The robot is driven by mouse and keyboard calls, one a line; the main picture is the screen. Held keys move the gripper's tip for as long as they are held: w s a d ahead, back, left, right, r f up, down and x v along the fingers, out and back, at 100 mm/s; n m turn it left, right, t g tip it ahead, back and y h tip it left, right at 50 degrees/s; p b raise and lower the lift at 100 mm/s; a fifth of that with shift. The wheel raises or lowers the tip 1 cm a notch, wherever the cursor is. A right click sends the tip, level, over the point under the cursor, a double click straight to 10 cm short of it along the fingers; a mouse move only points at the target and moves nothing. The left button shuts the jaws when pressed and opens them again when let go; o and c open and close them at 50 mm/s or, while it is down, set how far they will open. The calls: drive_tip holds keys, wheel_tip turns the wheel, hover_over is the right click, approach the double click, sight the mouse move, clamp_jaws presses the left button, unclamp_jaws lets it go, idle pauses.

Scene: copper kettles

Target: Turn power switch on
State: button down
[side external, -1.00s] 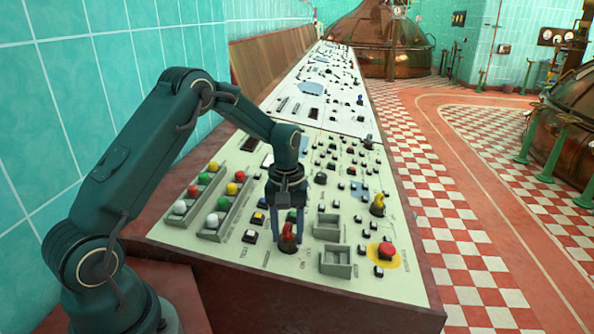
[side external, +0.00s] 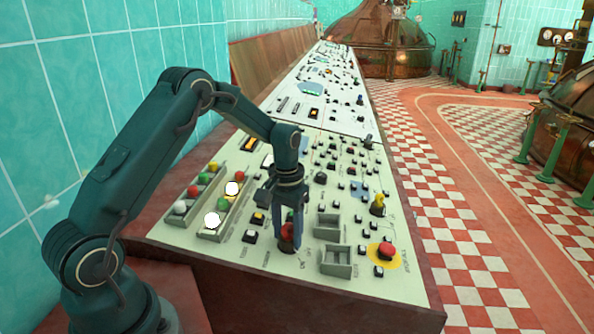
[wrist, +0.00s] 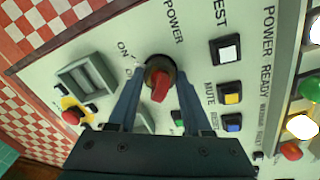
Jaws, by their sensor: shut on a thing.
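The power switch is a red rotary knob on a dark round base (side external: 287,231) near the front edge of the cream control panel (side external: 205,258). In the wrist view the red knob (wrist: 161,84) sits beside the printed words POWER and ON. My gripper (side external: 287,242) points down at the panel and is shut on the knob, one finger on each side of it. In the wrist view the gripper (wrist: 158,98) hides part of the panel below the knob. I cannot tell exactly which mark the knob points to.
Two lamps glow brightly on the left lamp rows, a front one (side external: 212,221) and one farther back (side external: 232,189). A red mushroom button (side external: 386,250) on a yellow disc and a yellow knob (side external: 378,203) stand to the right. Recessed grey boxes (side external: 336,262) lie right beside my gripper.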

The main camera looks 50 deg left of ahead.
drive_tip(key=shift+m, duration=0.4)
idle(0.3)
drive_tip(key=shift+c, duration=1.7)
unclamp_jaws()
drive_tip(key=shift+r, duration=2.6)
